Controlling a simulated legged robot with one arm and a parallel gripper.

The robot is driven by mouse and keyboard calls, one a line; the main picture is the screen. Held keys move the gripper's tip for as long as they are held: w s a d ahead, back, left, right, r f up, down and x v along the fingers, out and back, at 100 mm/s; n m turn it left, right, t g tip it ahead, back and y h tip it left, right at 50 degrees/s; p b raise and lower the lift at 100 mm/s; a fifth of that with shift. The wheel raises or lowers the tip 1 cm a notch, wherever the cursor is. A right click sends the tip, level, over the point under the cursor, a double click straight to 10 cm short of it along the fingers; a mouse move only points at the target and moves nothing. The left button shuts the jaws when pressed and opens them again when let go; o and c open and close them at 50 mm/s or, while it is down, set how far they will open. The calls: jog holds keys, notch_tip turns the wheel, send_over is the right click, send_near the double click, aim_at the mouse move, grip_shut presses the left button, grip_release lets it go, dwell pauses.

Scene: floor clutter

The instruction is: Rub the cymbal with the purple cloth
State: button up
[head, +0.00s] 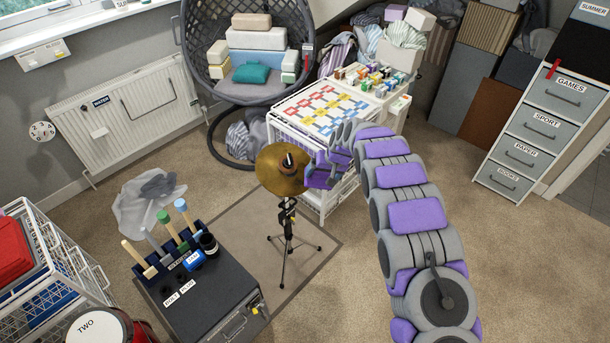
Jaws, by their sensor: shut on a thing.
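The brass cymbal (272,174) sits on a black tripod stand (287,240) in the middle of the head view. It looks slightly tilted, with a dark fitting at its centre. My arm reaches in from the lower right, and my gripper (312,172) is at the cymbal's right edge. It is shut on the purple cloth (320,180), which shows as a small purple patch there. The cloth is hard to tell from my arm's own purple pads. I cannot tell whether it touches the cymbal.
A white wire trolley (290,137) with a coloured board and small boxes stands right behind the cymbal. A dark cabinet (230,285) holding mallets is at the front left. A hanging chair (250,85) is at the back. Carpet is clear on the right.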

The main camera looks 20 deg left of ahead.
jog(key=w+a+f+y+b, duration=0.1)
jog(key=w+a+f, duration=0.1)
jog(key=a+f, duration=0.7)
jog(key=shift+w+a+f+b, duration=0.15)
jog(key=shift+f+b, duration=0.15)
jog(key=shift+f, duration=0.2)
jog(key=shift+d+r, duration=0.15)
jog(key=shift+d, duration=0.1)
jog(key=shift+a, duration=0.15)
jog(key=shift+a+f, duration=0.2)
jog(key=shift+f, duration=0.15)
jog(key=shift+b+x, duration=0.6)
jog(key=shift+x, duration=0.2)
jog(key=shift+d+r, duration=0.1)
